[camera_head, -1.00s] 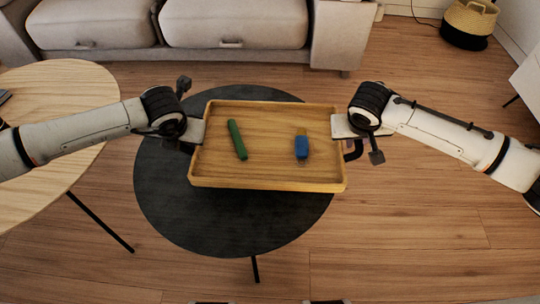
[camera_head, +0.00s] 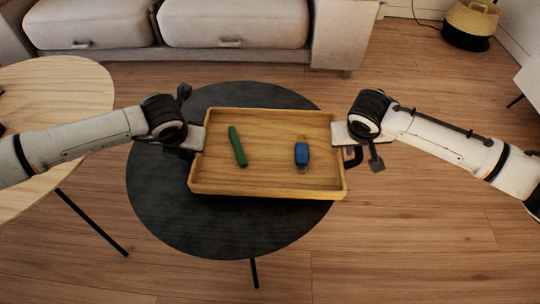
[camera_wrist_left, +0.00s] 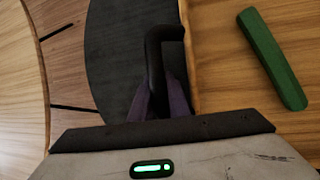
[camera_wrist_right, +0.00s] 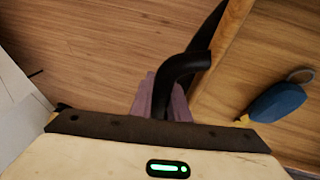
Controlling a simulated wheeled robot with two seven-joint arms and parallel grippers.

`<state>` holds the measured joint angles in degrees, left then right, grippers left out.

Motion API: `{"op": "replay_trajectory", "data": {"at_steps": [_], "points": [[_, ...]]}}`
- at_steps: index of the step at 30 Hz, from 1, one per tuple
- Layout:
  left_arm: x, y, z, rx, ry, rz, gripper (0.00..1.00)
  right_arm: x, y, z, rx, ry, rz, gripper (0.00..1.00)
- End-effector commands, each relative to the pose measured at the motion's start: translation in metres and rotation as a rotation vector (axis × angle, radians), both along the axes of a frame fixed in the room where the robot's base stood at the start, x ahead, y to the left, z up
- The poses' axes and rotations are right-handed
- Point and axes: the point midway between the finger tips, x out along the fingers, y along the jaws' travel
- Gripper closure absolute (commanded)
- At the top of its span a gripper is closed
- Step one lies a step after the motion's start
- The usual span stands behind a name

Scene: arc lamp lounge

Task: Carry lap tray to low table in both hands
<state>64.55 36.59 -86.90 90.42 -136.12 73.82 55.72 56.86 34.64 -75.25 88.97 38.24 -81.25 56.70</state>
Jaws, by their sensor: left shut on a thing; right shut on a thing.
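The wooden lap tray (camera_head: 268,186) is in the middle of the head view, over the dark round low table (camera_head: 170,205). I cannot tell whether it hangs above the top or touches it; its right end reaches past the table's edge. A green stick-like object (camera_head: 237,146) and a blue object with a ring (camera_head: 301,154) lie in it. My left gripper (camera_head: 193,140) is shut on the tray's left black handle, which shows in the left wrist view (camera_wrist_left: 155,65). My right gripper (camera_head: 345,138) is shut on the right black handle, seen in the right wrist view (camera_wrist_right: 180,72).
A light wooden round table (camera_head: 75,85) stands at the left, beside the dark table. A grey sofa (camera_head: 235,25) stands behind. A woven basket (camera_head: 470,22) is at the back right. Open wooden floor (camera_head: 420,240) lies at the front right.

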Motion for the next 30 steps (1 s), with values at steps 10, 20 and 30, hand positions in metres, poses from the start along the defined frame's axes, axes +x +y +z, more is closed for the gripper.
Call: {"op": "replay_trajectory", "data": {"at_steps": [10, 20, 30], "points": [[0.0, -0.001, 0.0, -0.001, 0.0, -0.002, 0.66, 0.0, 0.001, 0.0, 0.001, -0.001, 0.001, 0.66], [0.0, -0.002, 0.021, -0.002, -0.001, -0.002, 0.66, 0.0, 0.001, 0.021, 0.003, -0.001, 0.001, 0.66], [0.0, 0.0, 0.075, -0.001, -0.001, -0.001, 0.66, 0.0, 0.0, 0.075, 0.001, 0.0, 0.0, 0.66]]}}
